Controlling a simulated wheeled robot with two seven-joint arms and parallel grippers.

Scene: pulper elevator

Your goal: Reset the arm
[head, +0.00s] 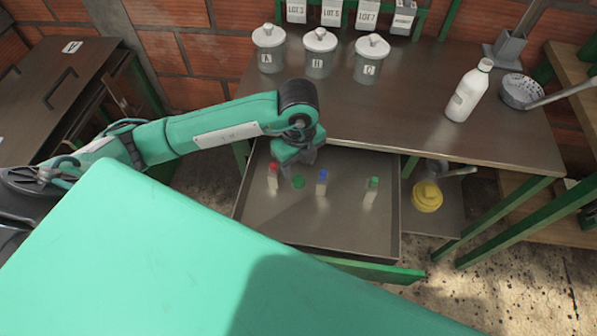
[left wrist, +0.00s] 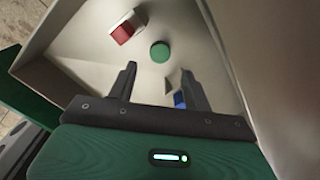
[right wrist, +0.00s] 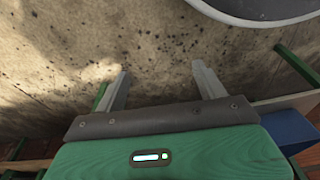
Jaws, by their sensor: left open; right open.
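My left gripper (left wrist: 155,85) is open and empty over the pulled-out drawer (head: 340,240). In the head view its arm reaches in from the left, and its fingers are mostly hidden behind the wrist. In the left wrist view a green round piece (left wrist: 160,52) lies beyond the fingertips, a red-capped vial (left wrist: 123,32) lies to its left, and a blue cap (left wrist: 180,98) shows beside the right finger. My right gripper (right wrist: 160,75) is open and empty above a speckled floor. It does not show in the head view.
The drawer also holds a green-capped vial (head: 371,190). Lidded jars (head: 318,55), a white bottle (head: 468,92) and a strainer (head: 521,92) stand on the metal table (head: 420,120). A yellow item (head: 426,197) sits on a low shelf. A dark cabinet (head: 60,90) stands at left.

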